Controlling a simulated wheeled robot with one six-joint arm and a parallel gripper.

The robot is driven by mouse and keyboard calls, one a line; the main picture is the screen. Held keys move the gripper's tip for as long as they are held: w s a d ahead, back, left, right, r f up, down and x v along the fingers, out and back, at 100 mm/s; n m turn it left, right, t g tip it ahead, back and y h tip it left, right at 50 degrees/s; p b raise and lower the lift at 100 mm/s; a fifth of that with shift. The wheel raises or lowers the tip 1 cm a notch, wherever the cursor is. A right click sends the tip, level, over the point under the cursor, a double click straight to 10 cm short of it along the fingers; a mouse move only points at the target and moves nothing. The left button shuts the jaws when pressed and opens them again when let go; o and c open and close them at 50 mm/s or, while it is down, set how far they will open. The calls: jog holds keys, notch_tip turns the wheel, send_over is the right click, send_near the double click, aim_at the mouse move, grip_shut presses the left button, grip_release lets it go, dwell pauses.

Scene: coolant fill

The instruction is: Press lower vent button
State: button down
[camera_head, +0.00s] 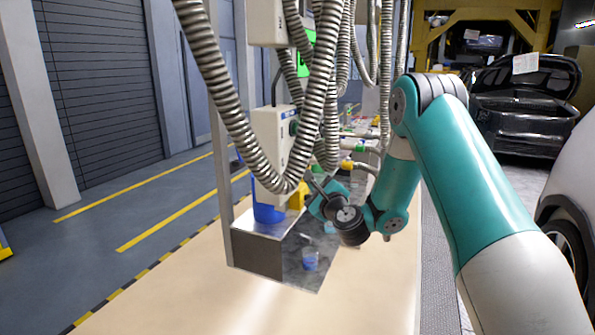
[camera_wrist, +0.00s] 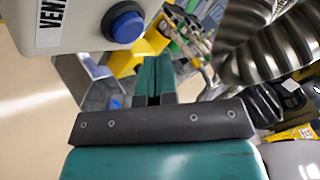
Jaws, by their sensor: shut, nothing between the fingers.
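A round blue button (camera_wrist: 126,24) in a dark collar sits on the face of a light grey box (camera_wrist: 78,30) at the top left of the wrist view. A white label (camera_wrist: 50,20) beside it shows letters reading "VENT", partly cut off. My gripper (camera_wrist: 154,68) has teal fingers, shut and empty. In the picture the fingertips lie below and right of the button, seemingly apart from it. In the head view, my gripper (camera_head: 318,203) is beside the lower part of the white dispenser unit (camera_head: 268,135). The blue button cannot be made out there.
Ribbed metal hoses (camera_head: 228,95) hang in front of the unit, and some show close on the right of the wrist view (camera_wrist: 270,50). A blue container (camera_head: 268,212) stands on a metal stand (camera_head: 257,250). Yellow parts (camera_wrist: 140,55) lie behind the fingers. The floor at left is clear.

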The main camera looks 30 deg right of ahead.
jog(key=shift+w+a, duration=0.3)
jog(key=shift+w, duration=0.05)
jog(key=shift+w+a+p, duration=0.15)
jog(key=shift+w+p, duration=0.05)
jog(key=shift+p, duration=0.55)
dwell(1.3)
jog(key=shift+w+a, duration=0.15)
